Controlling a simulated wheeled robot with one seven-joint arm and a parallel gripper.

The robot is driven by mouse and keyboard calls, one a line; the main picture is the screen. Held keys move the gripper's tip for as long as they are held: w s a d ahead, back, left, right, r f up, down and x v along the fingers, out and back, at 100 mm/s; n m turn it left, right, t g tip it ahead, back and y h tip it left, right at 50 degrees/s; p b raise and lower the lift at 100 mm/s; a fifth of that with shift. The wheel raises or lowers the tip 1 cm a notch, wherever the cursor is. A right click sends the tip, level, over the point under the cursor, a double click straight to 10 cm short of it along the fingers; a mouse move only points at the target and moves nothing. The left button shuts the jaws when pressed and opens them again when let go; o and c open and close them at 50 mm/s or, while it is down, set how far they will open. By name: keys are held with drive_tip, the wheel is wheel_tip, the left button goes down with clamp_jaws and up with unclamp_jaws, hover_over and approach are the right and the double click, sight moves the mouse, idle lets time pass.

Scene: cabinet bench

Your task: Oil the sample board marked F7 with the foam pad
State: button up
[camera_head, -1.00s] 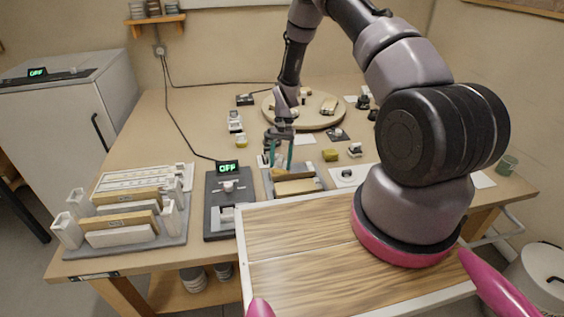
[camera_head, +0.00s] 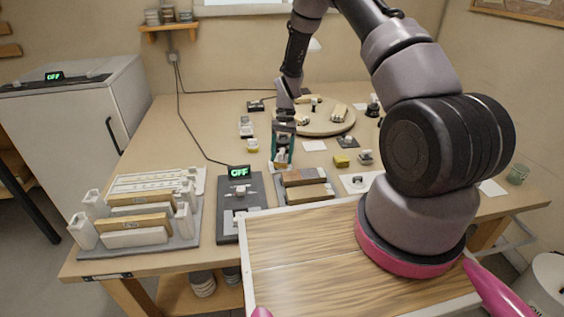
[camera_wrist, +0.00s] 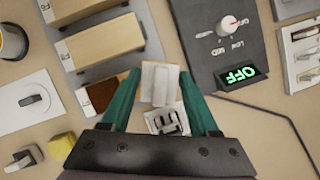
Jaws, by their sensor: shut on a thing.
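My gripper (camera_head: 282,160) is shut on a small pale block with a white top (camera_wrist: 160,82), apparently the foam pad. It is held between the teal fingers beyond the far left edge of the grey tray (camera_head: 333,199). In the tray, the far board (camera_head: 304,177) has a reddish-brown top; the near board (camera_head: 308,194) is paler. In the wrist view, a brown surface (camera_wrist: 103,94) shows beside the left finger, partly hidden by it, and a tan board (camera_wrist: 106,46) lies above it. The boards' tags are too small to read, so I cannot tell which is F7.
A dark device with a green OFF display (camera_head: 238,171) stands left of the tray. A white rack with boards (camera_head: 140,222) stands farther left. A yellow block (camera_head: 341,160) and a white card (camera_head: 355,182) lie to the right. A round wooden board (camera_head: 325,125) is behind.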

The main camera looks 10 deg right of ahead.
drive_tip(key=shift+r, duration=1.15)
